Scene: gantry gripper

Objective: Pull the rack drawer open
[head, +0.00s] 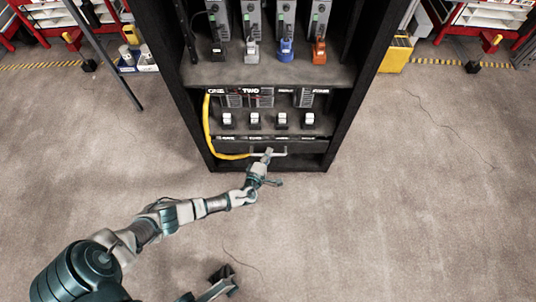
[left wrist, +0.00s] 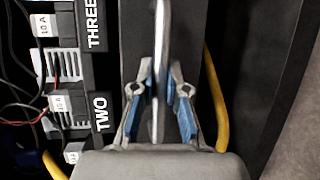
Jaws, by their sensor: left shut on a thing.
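The rack drawer (head: 310,146) is a dark panel low in the black rack, below a row of small labels. It looks about level with the rack front. Its pale bar handle (head: 281,153) runs across the drawer front. My left gripper (head: 266,156) is at the handle and shut on it. In the left wrist view the handle (left wrist: 158,60) passes between the two blue-padded fingers of the gripper (left wrist: 158,108). A dark, gripper-like part of mine (head: 223,275) shows at the bottom of the head view; its finger state is unclear.
A yellow cable (head: 207,125) hangs down the rack's left side and reaches the drawer by the handle; it also shows beside the fingers in the left wrist view (left wrist: 215,100). White sockets (head: 254,120) stand on the shelf above. The floor before the rack is clear.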

